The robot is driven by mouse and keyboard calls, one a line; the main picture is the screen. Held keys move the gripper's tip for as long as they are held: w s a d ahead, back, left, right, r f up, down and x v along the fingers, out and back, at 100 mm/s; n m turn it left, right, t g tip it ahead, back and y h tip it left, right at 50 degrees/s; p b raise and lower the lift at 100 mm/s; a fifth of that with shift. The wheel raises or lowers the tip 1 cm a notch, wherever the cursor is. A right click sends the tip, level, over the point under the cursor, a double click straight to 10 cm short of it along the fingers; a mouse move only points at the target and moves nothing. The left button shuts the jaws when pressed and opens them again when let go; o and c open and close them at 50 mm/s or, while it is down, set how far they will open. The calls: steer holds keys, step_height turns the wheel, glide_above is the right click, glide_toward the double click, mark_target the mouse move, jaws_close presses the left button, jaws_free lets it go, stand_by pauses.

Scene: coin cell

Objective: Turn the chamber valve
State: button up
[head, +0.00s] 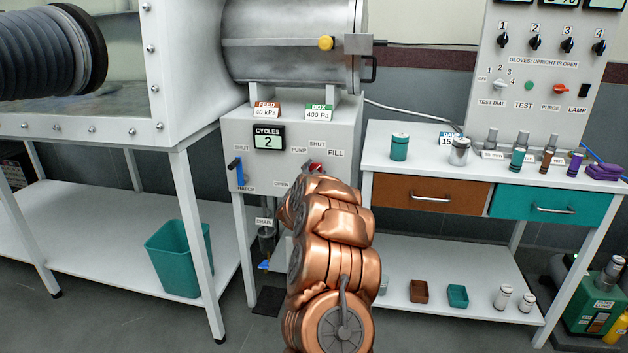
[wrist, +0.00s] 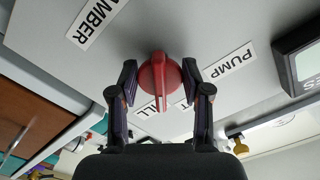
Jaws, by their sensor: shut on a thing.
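The red chamber valve knob (head: 315,167) is on the front of the grey cabinet under the steel chamber, among PUMP, SHUT, FILL and OPEN labels. In the wrist view the knob (wrist: 159,86) sits between the two dark fingers of my gripper (wrist: 160,74), which is shut on it from both sides. Its raised ridge runs roughly up and down that picture. CHAMBER (wrist: 95,22) and PUMP (wrist: 233,62) labels show on either side; the SHUT and FILL labels are partly hidden by the knob and fingers. In the head view my copper arm hides the gripper.
A blue hatch lever (head: 237,171) is left of the valve, below the CYCLES display (head: 268,138) reading 2. A glovebox (head: 190,50) stands left. A bench with a brown drawer (head: 432,196), a teal drawer (head: 548,209) and small containers stands close on the right.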

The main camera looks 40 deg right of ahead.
steer(key=shift+s+d+m+b, duration=0.2)
steer(key=shift+d+m+b, duration=0.05)
steer(key=shift+m+b, duration=0.75)
steer(key=shift+r+m, duration=0.1)
steer(key=shift+m, duration=0.2)
steer(key=o, duration=0.9)
steer(key=shift+o, duration=1.2)
steer(key=shift+w+a, duration=0.15)
steer(key=v, duration=1.2)
